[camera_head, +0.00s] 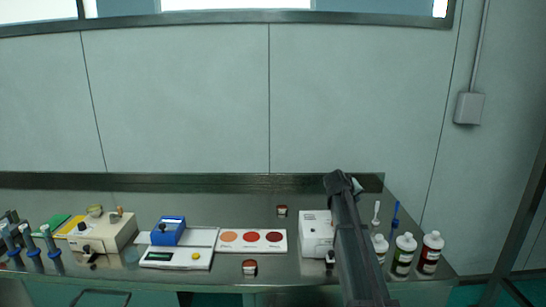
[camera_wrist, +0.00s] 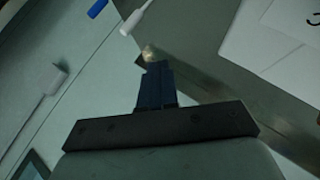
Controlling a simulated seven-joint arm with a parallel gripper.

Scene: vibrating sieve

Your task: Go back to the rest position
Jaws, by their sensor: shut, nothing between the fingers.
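My gripper (camera_wrist: 156,82) shows in the wrist view with its dark fingers together and nothing between them. In the head view my dark arm reaches up from the lower right across the right part of the bench, and its fingertips are hidden or too small to make out. A white boxy machine (camera_head: 316,232) stands just left of the arm and is partly covered by it. The wrist view shows a white panel with a dark mark (camera_wrist: 285,40) at the right, apart from the fingers.
A scale (camera_head: 178,258), a card with coloured discs (camera_head: 251,241), a beige device (camera_head: 104,233) and pipettes (camera_head: 48,240) stand to the left. The wall is behind.

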